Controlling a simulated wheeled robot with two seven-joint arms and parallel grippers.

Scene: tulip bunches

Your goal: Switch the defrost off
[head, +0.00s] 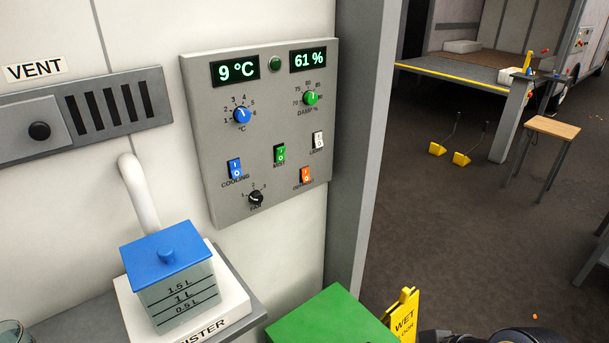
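The defrost switch (305,175) is a small orange rocker at the lower right of the grey control panel (222,190) on the white wall. A partly legible label, which seems to read DEFROST, sits below it. The rocker carries small I and O marks; which side is pressed is too small to tell. Neither gripper shows in the head view, and nothing touches the panel. A dark rounded part at the bottom right edge may be mine.
Nearby on the panel are the blue cooling switch (235,168), green mist switch (280,153), white light switch (318,139) and fan knob (256,198). Below stand a blue-lidded canister (178,295), a green box (330,320) and a yellow wet-floor sign (404,314). The space before the panel is clear.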

